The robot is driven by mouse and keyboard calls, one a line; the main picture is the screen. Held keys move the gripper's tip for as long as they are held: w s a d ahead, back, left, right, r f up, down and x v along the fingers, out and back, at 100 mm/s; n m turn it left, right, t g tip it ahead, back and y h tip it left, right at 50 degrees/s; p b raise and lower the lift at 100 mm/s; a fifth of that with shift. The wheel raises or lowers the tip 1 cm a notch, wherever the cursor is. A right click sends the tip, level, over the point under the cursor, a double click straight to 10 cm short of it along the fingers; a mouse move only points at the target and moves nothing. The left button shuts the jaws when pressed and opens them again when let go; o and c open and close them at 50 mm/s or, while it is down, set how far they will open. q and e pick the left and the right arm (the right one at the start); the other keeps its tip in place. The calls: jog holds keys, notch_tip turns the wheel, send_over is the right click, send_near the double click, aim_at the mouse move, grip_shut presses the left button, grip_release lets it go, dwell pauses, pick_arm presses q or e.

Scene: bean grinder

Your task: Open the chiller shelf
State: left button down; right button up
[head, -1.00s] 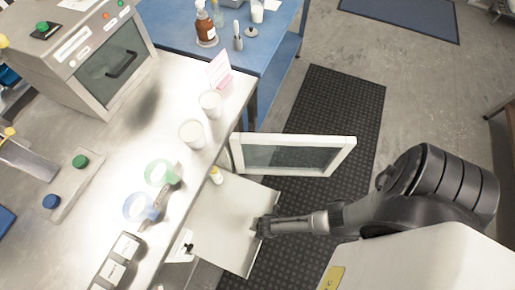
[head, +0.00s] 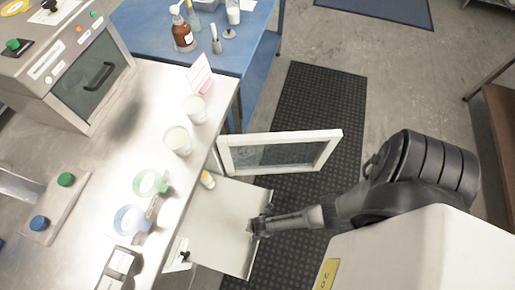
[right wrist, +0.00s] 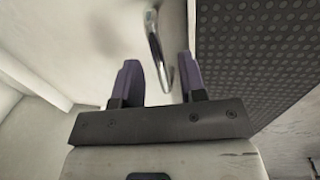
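The chiller's white shelf (head: 222,232) is pulled out from under the counter in the head view, with a small yellow-capped bottle (head: 207,180) on it. The glazed chiller door (head: 270,154) stands swung open beyond it. My right gripper (head: 256,226) is at the shelf's outer edge. In the right wrist view, a curved metal handle (right wrist: 156,48) on a pale panel lies between the spread dark fingers of my right gripper (right wrist: 160,75), nearer the right finger. I cannot tell whether they touch. My left gripper is not in view.
The steel counter (head: 150,95) holds white cups (head: 178,141), tape rolls (head: 131,220) and a grey oven-like machine (head: 75,75). A blue table (head: 240,50) stands behind. The open door borders the shelf's far side. A black mat (head: 325,95) covers the floor beyond.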

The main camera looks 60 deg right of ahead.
notch_tip(320, 180, up, 13)
jog(key=s+p, duration=0.2)
jog(key=p, duration=0.6)
jog(key=shift+s+d+r, duration=0.2)
jog(key=shift+s+d, duration=0.05)
jog(key=shift+s, duration=0.1)
